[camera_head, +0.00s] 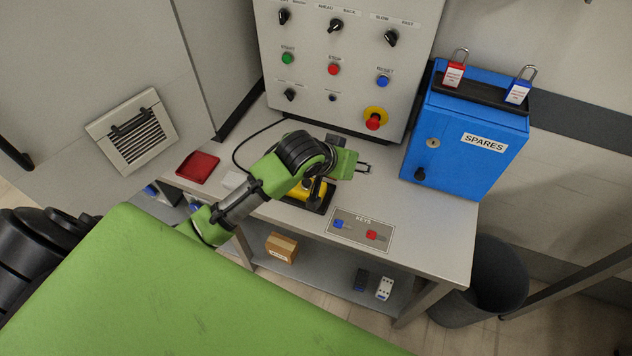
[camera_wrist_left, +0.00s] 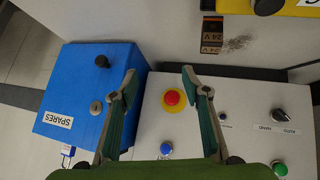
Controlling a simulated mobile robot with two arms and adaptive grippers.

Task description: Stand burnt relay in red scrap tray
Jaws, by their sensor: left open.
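The red scrap tray (camera_head: 198,168) lies at the left end of the grey bench in the head view and looks empty. In the left wrist view, a small dark block with brown bands marked "24 V" (camera_wrist_left: 211,38) lies on the bench beside a sooty smudge; it looks like the burnt relay. In the head view my left arm covers most of that area, so I cannot make it out surely. My left gripper (camera_head: 363,168) is open and empty above the bench, in front of the control panel. Its spread fingers also show in the left wrist view (camera_wrist_left: 160,82), apart from the block.
The control panel (camera_head: 334,100) stands behind the bench, with the blue SPARES box (camera_head: 465,135) at right. A yellow item (camera_head: 312,190) in a black holder sits beneath my arm. The KEYS plate (camera_head: 362,230) lies near the front edge. A bin (camera_head: 485,280) stands at right.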

